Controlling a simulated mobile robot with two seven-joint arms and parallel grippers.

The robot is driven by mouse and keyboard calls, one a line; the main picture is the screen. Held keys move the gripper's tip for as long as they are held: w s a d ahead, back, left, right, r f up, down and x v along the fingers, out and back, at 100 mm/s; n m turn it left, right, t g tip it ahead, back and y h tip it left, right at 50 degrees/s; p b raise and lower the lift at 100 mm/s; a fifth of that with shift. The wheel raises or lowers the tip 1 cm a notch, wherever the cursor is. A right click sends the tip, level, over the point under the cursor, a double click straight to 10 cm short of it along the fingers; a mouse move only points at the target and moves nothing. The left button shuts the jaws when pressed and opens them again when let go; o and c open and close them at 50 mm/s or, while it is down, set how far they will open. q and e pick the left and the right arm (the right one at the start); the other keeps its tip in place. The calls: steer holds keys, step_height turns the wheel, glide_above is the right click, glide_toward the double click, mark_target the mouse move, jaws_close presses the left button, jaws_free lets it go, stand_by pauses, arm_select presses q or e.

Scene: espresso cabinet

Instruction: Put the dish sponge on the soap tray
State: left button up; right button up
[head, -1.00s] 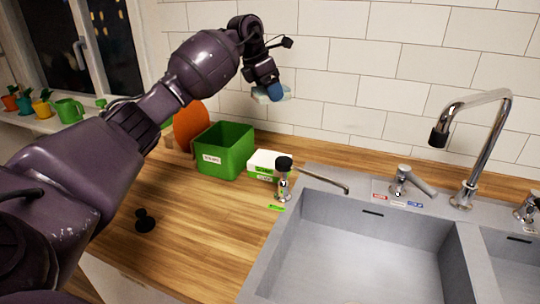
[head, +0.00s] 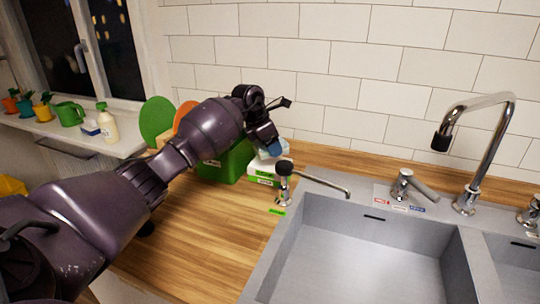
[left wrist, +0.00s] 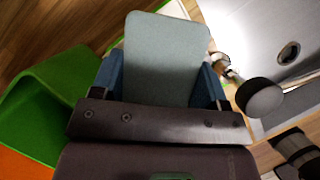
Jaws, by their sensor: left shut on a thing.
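The dish sponge, a pale blue-green block, is held between the blue fingertips of my left gripper (head: 274,150). In the left wrist view the sponge (left wrist: 167,50) reaches out beyond the fingers of the left gripper (left wrist: 157,82). The soap tray (head: 262,172), a low white block with green labels, stands on the counter beside the sink. In the head view the sponge (head: 264,156) is right over the tray; I cannot tell whether they touch. The sponge hides part of the tray. My right gripper is not in view.
A green box (head: 236,164) stands left of the tray, partly behind my arm. A black-topped dispenser (head: 284,184) with a long spout stands close on the right, by the steel sink (head: 365,245). The wooden counter (head: 215,225) in front is clear.

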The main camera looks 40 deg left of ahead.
arm_select(q)
step_height(320, 180, down, 4)
steer(key=shift+r, duration=0.15)
steer(key=o, duration=0.8)
steer(key=shift+r, duration=0.1)
steer(key=v, duration=1.2)
steer(key=shift+p, duration=0.35)
